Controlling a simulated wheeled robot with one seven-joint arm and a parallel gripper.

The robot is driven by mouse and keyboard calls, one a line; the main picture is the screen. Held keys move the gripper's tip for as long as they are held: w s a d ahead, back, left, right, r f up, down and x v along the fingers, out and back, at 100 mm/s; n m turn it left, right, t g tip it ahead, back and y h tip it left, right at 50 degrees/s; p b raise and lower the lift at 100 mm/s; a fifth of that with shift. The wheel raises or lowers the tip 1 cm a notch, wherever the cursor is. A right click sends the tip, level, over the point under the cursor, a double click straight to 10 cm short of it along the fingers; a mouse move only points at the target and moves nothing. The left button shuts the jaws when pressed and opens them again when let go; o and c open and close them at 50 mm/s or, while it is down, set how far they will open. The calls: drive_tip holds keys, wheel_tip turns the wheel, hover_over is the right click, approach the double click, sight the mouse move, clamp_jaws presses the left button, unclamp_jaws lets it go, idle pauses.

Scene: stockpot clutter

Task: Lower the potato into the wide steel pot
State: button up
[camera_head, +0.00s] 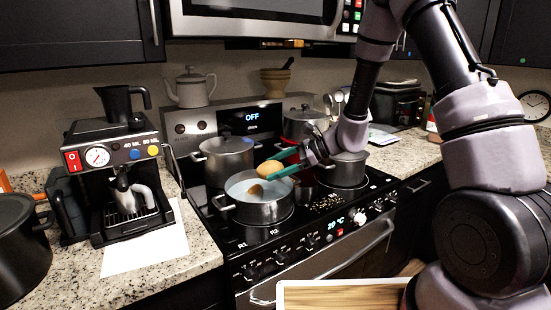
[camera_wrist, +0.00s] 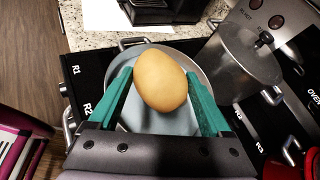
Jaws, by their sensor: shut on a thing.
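The tan potato (camera_head: 270,168) is held between the green fingers of my gripper (camera_head: 282,171). It also shows in the wrist view (camera_wrist: 160,80), with a finger on each side. The wide steel pot (camera_head: 262,212) stands open on the front left of the stove, with a pale inside. The potato is above the pot's rim, over its far right part in the head view. A small brown thing (camera_head: 256,190) shows inside the pot; I cannot tell what it is. In the wrist view the pot (camera_wrist: 200,58) lies behind the potato, its floor partly hidden.
A lidded steel pot (camera_head: 227,158) stands close behind the wide pot. Another steel pot (camera_head: 346,168) is to the right, and a lidded pot (camera_head: 304,123) is at the back right. A coffee machine (camera_head: 118,178) stands on the left counter.

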drive_tip(key=shift+f, duration=0.1)
idle(0.3)
drive_tip(key=shift+a, duration=0.75)
drive_tip(key=shift+f, duration=3.05)
drive_tip(key=o, duration=1.3)
drive_tip(key=shift+f, duration=0.1)
